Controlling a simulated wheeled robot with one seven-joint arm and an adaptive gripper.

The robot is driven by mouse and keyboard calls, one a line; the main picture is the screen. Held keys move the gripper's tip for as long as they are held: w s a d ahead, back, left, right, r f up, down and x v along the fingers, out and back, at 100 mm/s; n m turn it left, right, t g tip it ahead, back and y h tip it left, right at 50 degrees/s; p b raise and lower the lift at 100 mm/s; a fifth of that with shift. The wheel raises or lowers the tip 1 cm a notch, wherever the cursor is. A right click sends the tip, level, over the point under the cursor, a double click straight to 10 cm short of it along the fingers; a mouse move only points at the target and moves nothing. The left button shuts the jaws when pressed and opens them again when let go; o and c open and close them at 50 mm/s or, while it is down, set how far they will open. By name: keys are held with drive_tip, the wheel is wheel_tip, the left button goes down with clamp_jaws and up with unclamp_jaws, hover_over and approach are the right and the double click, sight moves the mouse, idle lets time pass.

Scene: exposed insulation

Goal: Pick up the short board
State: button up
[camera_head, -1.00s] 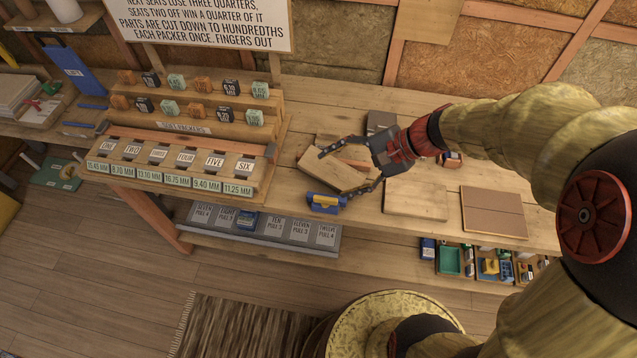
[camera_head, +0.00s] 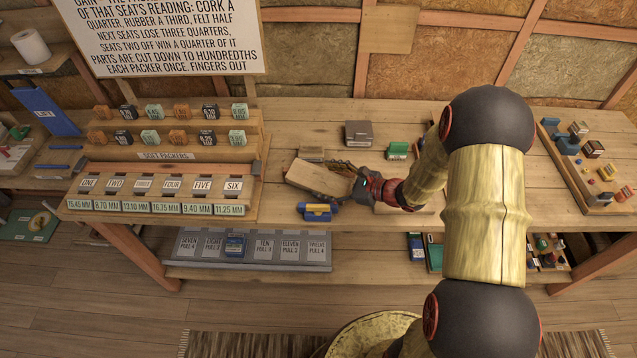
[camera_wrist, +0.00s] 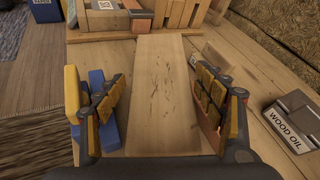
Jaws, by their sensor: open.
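The short board is a pale wooden plank (camera_head: 318,178) lying on the workbench, just right of the numbered packer rack. In the wrist view the board (camera_wrist: 163,95) runs lengthwise away from me, between my open fingers. My gripper (camera_wrist: 160,100) is open, with one finger on each side of the board. I see a gap at the left finger; I cannot tell whether the right finger touches. In the head view my gripper (camera_head: 347,185) is at the board's right end, and the arm partly hides the bench behind it.
A blue and yellow tool (camera_head: 316,211) lies in front of the board, close to the left finger. The wood oil tin (camera_wrist: 293,120) stands to the right in the wrist view. The packer rack (camera_head: 160,190) stands left of the board. A tray of small parts (camera_head: 590,165) is far right.

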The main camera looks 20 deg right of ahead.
sight(319, 179)
drive_tip(key=shift+b+x, duration=0.4)
drive_tip(key=shift+x, duration=1.55)
drive_tip(key=shift+d+f, duration=0.1)
drive_tip(key=shift+c, duration=0.9)
drive_tip(key=c, duration=1)
drive_tip(key=shift+c, duration=0.7)
